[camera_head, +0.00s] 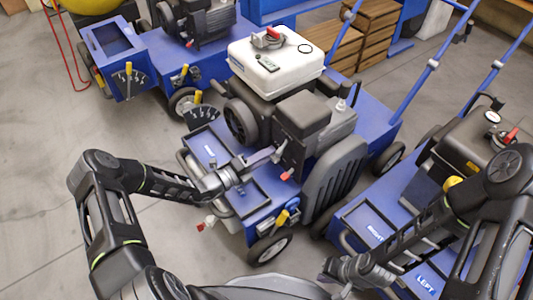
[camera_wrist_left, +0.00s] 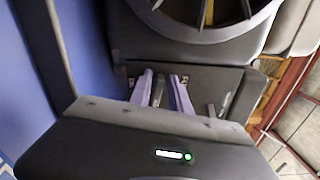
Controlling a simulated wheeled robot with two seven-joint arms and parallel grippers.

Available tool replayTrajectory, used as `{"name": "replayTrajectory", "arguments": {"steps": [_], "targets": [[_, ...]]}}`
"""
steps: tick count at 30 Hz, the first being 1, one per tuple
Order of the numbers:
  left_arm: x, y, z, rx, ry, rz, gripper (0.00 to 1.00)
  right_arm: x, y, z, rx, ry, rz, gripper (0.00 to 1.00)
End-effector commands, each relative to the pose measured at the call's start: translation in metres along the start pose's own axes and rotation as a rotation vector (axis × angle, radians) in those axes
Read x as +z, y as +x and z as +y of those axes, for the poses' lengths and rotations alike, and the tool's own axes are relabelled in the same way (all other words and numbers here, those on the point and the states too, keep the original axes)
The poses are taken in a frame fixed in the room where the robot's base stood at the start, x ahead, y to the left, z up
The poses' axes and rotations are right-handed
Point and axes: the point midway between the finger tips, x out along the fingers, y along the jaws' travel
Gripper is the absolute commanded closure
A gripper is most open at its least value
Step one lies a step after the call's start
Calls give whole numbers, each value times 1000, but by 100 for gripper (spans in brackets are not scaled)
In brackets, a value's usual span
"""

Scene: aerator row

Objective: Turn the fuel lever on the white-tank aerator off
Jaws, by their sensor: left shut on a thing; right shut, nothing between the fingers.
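The white-tank aerator stands in the middle of the head view, with its white tank (camera_head: 275,60) above a dark engine (camera_head: 303,115) on a blue body. My left gripper (camera_head: 268,156) reaches in from the left to the engine's front side. In the left wrist view its two pale fingers (camera_wrist_left: 162,82) are shut on a dark lever (camera_wrist_left: 159,92) at the engine panel. A second grey lever (camera_wrist_left: 226,103) stands to the right of the fingers. Lever markings are too small to read. My right gripper (camera_head: 352,272) is shut and empty, low over the right-hand aerator.
A red-tipped lever (camera_head: 287,176) hangs just below my left gripper. A blue aerator with a dark tank (camera_head: 470,147) stands at right, another blue machine (camera_head: 118,50) at upper left. Wooden crates (camera_head: 370,35) stand behind. The floor at left is clear.

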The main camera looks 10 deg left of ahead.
Motion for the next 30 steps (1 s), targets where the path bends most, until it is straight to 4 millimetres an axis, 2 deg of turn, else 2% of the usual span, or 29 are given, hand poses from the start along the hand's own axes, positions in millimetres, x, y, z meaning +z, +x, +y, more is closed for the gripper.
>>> {"name": "replayTrajectory", "arguments": {"steps": [9,25,26,30], "targets": [[0,0,3,2,-154,0,100,1,-1,-1,-1,-1,-1,100],[-1,-1,4,3,-183,0,100,0,-1,-1,-1,-1,-1,100],[-1,-1,4,3,-183,0,75,0,-1,-1,-1,-1,-1,100],[-1,0,4,2,-182,0,66,0,-1,-1,-1,-1,-1,100]]}}
